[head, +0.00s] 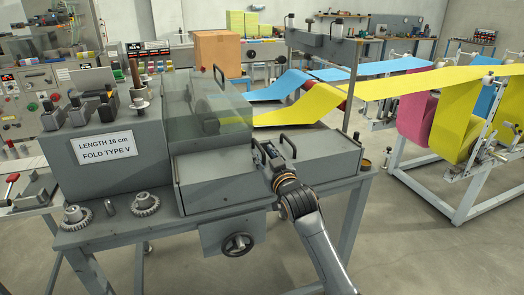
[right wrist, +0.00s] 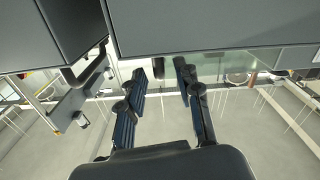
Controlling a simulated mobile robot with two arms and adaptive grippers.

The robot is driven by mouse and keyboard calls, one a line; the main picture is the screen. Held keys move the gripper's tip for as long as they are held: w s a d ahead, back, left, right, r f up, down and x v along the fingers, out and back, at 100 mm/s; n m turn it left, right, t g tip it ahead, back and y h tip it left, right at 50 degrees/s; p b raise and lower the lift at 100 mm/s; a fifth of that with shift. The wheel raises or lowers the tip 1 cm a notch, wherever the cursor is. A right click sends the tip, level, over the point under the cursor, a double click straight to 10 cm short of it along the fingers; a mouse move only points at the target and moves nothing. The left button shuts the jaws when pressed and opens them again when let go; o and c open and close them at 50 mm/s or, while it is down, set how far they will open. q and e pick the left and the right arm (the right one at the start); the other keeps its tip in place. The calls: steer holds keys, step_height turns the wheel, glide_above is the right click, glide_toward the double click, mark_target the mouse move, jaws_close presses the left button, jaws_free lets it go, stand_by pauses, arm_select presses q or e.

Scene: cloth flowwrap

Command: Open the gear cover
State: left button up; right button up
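A low grey box-shaped cover (head: 325,150) with a black handle (head: 288,143) sits at the front right of the machine. Another grey box section (head: 222,182) lies just left of it. No label marks which is the gear cover. My right gripper (head: 265,154) is in front of the seam between them, close to the handle. In the right wrist view its fingers (right wrist: 163,85) are apart with nothing between them. Grey panels (right wrist: 210,25) fill the top there, and a dark handle (right wrist: 88,72) shows left of the fingers, apart from them. My left gripper is not in view.
A transparent green guard (head: 207,110) with a black handle stands behind the grey sections. Two loose gears (head: 145,204) (head: 76,216) lie on the front left ledge. A handwheel (head: 238,244) hangs below. Yellow cloth (head: 310,105) and blue cloth run in at the back right.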

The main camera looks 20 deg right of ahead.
steer(key=shift+w, duration=1.25)
steer(key=shift+c, duration=0.2)
jaws_close()
